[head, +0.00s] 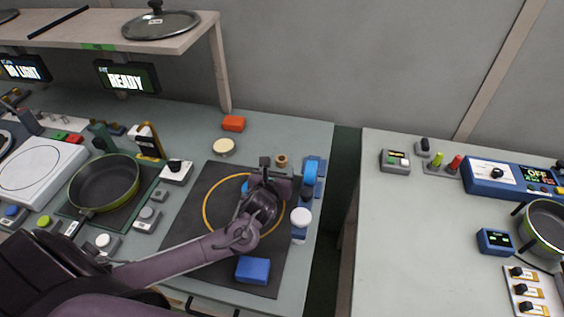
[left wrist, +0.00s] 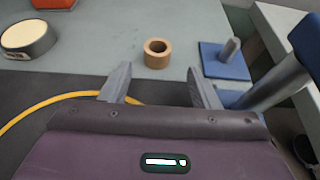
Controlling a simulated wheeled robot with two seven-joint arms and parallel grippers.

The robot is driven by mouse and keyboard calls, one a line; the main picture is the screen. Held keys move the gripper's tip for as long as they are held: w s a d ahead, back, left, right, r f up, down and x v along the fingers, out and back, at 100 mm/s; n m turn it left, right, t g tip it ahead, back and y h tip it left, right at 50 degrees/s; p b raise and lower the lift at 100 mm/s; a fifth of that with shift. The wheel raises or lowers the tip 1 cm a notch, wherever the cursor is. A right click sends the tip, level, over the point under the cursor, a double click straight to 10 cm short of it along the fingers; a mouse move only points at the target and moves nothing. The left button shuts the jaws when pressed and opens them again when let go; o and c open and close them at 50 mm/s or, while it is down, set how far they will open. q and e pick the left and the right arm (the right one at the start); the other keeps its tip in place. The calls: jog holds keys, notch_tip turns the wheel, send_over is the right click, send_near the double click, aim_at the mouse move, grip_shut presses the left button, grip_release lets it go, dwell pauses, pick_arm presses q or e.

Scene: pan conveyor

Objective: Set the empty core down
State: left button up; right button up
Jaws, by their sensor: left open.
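The empty core (head: 281,160) is a short brown cardboard ring. It stands upright on the grey-green table, just past the far edge of the dark mat, with its open hole facing up. It also shows in the left wrist view (left wrist: 157,53), in front of my left gripper and centred between the finger directions. My left gripper (left wrist: 160,84) is open and empty, its two grey fingers apart and clear of the core. In the head view the left gripper (head: 283,173) is low over the far right part of the mat. My right gripper is out of view.
A blue stand with a post (left wrist: 226,60) is close to the right of the core. A round cream-topped tin (head: 224,147) and an orange block (head: 233,123) are left of it. A blue box (head: 253,270) lies on the mat's near part. A gap separates the right-hand table (head: 400,230).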

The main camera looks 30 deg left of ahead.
aim_at(280, 163)
pick_arm(q)
jog(key=x, duration=0.4)
jog(key=shift+w+a+r+p, duration=0.3)
jog(key=shift+p, duration=0.1)
jog(key=shift+w+f, duration=0.2)
jog(key=shift+w, duration=0.2)
jog(key=shift+s, duration=0.1)
jog(key=c, duration=1.1)
jog(key=shift+o, duration=0.2)
